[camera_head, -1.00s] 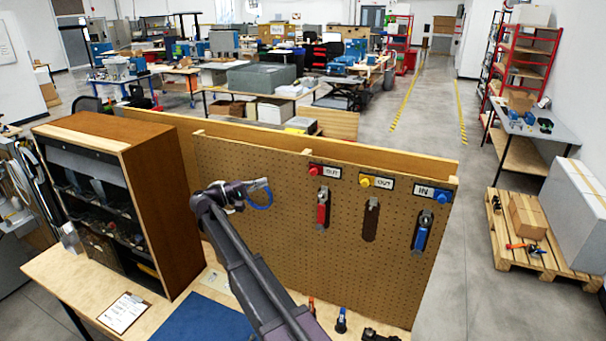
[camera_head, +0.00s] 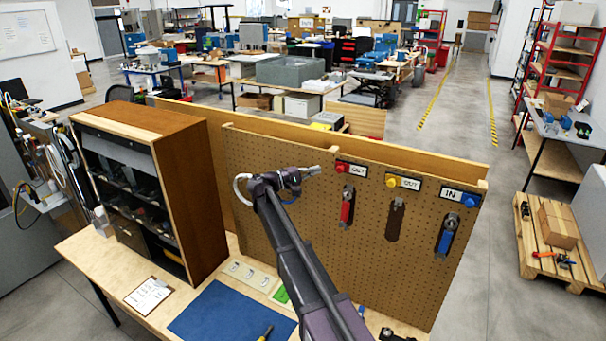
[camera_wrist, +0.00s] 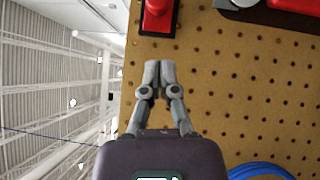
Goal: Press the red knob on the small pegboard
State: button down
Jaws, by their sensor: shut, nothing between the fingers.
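The pegboard (camera_head: 300,215) stands upright at the back of the bench. The red knob (camera_head: 340,167) is at its upper edge, left of an OUT label. My gripper (camera_head: 316,170) is just left of the red knob and points right toward it, with a small gap showing. In the wrist view, the closed fingertips (camera_wrist: 160,68) are together and empty, in front of the pegboard. The red knob (camera_wrist: 156,12) is straight beyond them at the top edge, partly cut off. I cannot tell how far the fingers are from the board surface.
A yellow knob (camera_head: 391,181) and a blue knob (camera_head: 469,201) follow to the right. Red-handled (camera_head: 347,208) and blue-handled (camera_head: 445,240) tools hang below. A brown cabinet (camera_head: 195,200) stands left. A blue mat (camera_head: 232,312) lies on the bench.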

jog(key=shift+s+d+r+p, duration=0.1)
jog(key=shift+s+d, duration=0.2)
jog(key=shift+d, duration=0.4)
jog(key=shift+s+d+r+p, duration=0.1)
jog(key=shift+s+d, duration=0.2)
jog(key=shift+d, duration=0.35)
jog(key=shift+s+d+r+p, duration=0.1)
jog(key=shift+s+d, duration=0.2)
jog(key=shift+d, duration=0.4)
jog(key=s+d, duration=0.2)
jog(key=d, duration=0.1)
jog(key=s+d, duration=0.1)
jog(key=d, duration=0.1)
jog(key=shift+s, duration=0.35)
jog(key=shift+w, duration=0.1)
jog(key=shift+a, duration=0.1)
jog(key=shift+w+a+f, duration=0.1)
jog(key=shift+w+a, duration=0.25)
jog(key=shift+w, duration=0.05)
jog(key=w+b+v, duration=0.1)
jog(key=v, duration=1.1)
jog(key=shift+w+a+b, duration=0.3)
jog(key=shift+b, duration=0.05)
